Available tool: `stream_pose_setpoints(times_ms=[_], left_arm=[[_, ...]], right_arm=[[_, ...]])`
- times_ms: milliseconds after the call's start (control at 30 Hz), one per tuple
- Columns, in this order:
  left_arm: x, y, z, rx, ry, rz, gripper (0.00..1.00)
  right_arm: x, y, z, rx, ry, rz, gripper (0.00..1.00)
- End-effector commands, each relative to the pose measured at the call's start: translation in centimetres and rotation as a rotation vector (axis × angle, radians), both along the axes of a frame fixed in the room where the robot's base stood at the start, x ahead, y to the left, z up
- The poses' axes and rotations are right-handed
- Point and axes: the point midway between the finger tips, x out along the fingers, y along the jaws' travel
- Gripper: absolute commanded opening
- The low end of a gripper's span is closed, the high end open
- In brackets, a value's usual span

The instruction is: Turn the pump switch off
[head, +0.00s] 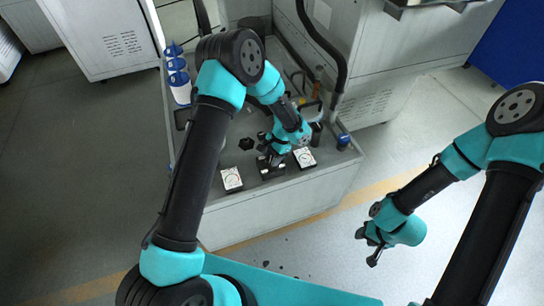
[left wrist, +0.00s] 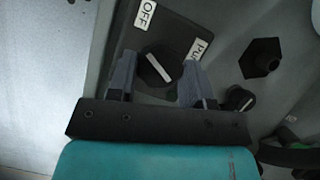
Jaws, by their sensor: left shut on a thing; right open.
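The pump switch is a black knob (left wrist: 153,70) with a white pointer line, set on a dark plate (left wrist: 178,28). The plate has a white OFF label (left wrist: 145,14) and a second label starting "PU" (left wrist: 200,48), partly hidden by a finger. The pointer line slants between the fingers and lies off the OFF label. My left gripper (left wrist: 158,80) is shut on the knob, one finger on each side. In the head view my left gripper (head: 269,154) is down at the dark switch box (head: 272,172). My right gripper (head: 369,247) is open and empty, over the floor.
White dial gauges stand left (head: 231,179) and right (head: 304,158) of the switch box. A black hexagonal knob (left wrist: 262,57) and a smaller round knob (left wrist: 240,98) are close by. White-and-blue bottles (head: 179,82) and a black hose (head: 329,45) stand farther back.

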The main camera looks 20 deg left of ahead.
Motion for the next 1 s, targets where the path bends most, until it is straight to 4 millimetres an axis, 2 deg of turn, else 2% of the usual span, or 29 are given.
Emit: stream_pose_setpoints(times_ms=[33,267,667,867,1000], left_arm=[[0.0,0.0,0.0,-0.001,0.000,-0.002,0.49],[0.0,0.0,0.0,0.000,0.000,-0.001,0.71],[0.2,-0.2,0.6,0.000,-0.002,0.001,0.72],[1.0,-0.8,2.9,0.000,-0.004,0.000,0.72],[1.8,-1.5,5.4,-0.001,-0.005,0.001,0.72]], right_arm=[[0.0,0.0,0.0,0.000,0.000,0.000,0.43],[0.0,0.0,0.0,0.000,0.000,0.000,0.43],[0.0,0.0,0.0,0.000,0.000,0.000,0.43],[0.0,0.0,0.0,0.000,0.000,0.000,0.43],[0.0,0.0,0.0,0.000,0.000,0.000,0.43]])
